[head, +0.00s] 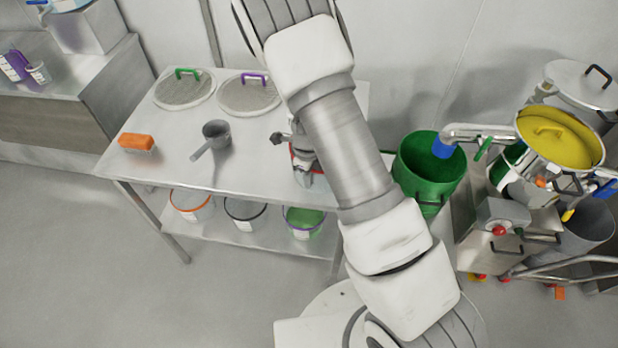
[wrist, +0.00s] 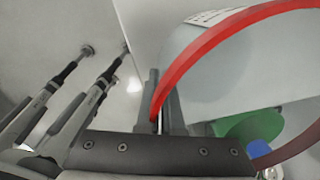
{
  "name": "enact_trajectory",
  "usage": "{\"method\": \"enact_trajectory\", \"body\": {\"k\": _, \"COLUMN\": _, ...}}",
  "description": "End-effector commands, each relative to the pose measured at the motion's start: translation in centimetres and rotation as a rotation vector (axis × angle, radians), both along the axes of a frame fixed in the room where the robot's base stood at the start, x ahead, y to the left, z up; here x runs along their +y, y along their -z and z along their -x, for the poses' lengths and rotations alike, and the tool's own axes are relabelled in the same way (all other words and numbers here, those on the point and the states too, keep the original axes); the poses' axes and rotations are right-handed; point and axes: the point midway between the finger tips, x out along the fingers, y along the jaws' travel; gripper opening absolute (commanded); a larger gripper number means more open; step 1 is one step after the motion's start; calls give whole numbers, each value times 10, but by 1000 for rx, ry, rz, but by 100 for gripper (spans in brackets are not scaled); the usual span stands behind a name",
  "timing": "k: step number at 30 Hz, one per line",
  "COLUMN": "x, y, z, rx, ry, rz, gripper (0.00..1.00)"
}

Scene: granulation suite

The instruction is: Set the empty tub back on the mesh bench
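The tub has a red rim (wrist: 205,47), a pale wall and a white label in the wrist view. The rim passes between the fingers of my gripper (wrist: 160,108), which look closed on it. I see no contents in the part of the tub in view. In the head view my arm hides most of the tub, and only a bit of red and pale wall (head: 318,181) shows beside my gripper (head: 298,150). There it overlaps the right part of the steel bench (head: 255,150); I cannot tell whether it touches the top.
Tubs (head: 245,212) stand on the lower shelf. A green bin (head: 430,165) and machinery (head: 515,215) stand right. The bench's front middle is clear.

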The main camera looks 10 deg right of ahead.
Motion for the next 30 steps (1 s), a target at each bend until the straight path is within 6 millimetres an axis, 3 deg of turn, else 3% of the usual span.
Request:
{"method": "enact_trajectory", "body": {"k": 10, "x": 0, "y": 5, "z": -1, "rx": -3, "ry": 0, "rz": 0, "gripper": 0}}
{"method": "enact_trajectory", "body": {"k": 15, "x": 0, "y": 4, "z": -1, "rx": -1, "ry": -1, "rz": 0, "gripper": 32}}
{"method": "enact_trajectory", "body": {"k": 25, "x": 0, "y": 1, "z": -1, "rx": -2, "ry": -1, "rz": -1, "gripper": 33}}
{"method": "enact_trajectory", "body": {"k": 30, "x": 1, "y": -16, "z": -1, "rx": -6, "ry": -3, "rz": -1, "gripper": 33}}
